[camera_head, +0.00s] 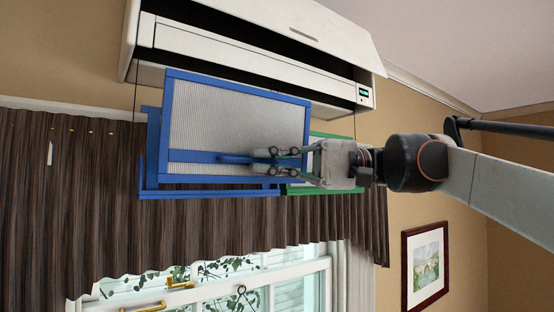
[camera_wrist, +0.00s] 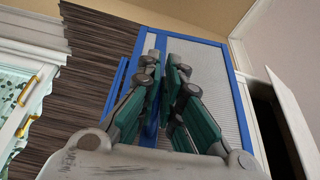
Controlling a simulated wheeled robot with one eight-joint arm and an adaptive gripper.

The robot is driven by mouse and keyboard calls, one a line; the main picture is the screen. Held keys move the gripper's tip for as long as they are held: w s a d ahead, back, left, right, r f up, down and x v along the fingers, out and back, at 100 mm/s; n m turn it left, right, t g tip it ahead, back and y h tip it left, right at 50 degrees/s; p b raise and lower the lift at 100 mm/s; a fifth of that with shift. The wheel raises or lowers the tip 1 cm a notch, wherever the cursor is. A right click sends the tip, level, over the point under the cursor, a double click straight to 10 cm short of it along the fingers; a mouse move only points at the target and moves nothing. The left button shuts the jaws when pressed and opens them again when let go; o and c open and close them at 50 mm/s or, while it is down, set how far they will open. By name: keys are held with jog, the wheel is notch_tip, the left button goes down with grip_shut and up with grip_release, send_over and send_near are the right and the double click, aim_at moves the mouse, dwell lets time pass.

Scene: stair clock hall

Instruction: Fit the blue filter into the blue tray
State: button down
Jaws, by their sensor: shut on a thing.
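The blue filter (camera_head: 235,125) is a blue-framed panel with pale pleated mesh and a blue handle bar. My gripper (camera_head: 277,160) is shut on its handle, at the panel's lower right in the head view. In the wrist view my gripper (camera_wrist: 168,75) covers part of the handle, and the filter (camera_wrist: 215,75) rises behind the fingers. The blue tray (camera_head: 150,175) is an open blue frame below the air conditioner. The filter overlaps most of it in the head view; whether they touch cannot be told. The tray's edge also shows in the wrist view (camera_wrist: 116,85).
A green tray (camera_head: 325,188) hangs right of the blue one, partly behind my gripper. The white air conditioner (camera_head: 255,55) is above, its front cover (camera_head: 300,25) raised. Thin dark lines run down to the trays. A dark curtain (camera_head: 90,190) and window are behind and below.

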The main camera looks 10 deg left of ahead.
jog(key=shift+s+r, duration=0.1)
jog(key=shift+s, duration=0.3)
jog(key=shift+w, duration=0.5)
jog(key=shift+w+a+r+m+h+p, duration=0.15)
jog(key=shift+w+a+r+m+p, duration=0.2)
jog(key=shift+w+a+p, duration=0.5)
jog(key=shift+w+a+r+m+h+p, duration=0.2)
jog(key=shift+w+a+r+m+p, duration=0.3)
jog(key=shift+p, duration=0.6)
jog(key=shift+w+a+r+m+h+p, duration=0.15)
jog(key=shift+w+a+m+p, duration=0.25)
jog(key=shift+a+p, duration=0.5)
jog(key=w+a+f, duration=0.2)
jog(key=w+a, duration=0.2)
jog(key=shift+a+f+b, duration=0.3)
jog(key=shift+f+b, duration=0.05)
jog(key=shift+b, duration=0.05)
jog(key=shift+w+f, duration=0.1)
jog(key=shift+w, duration=0.05)
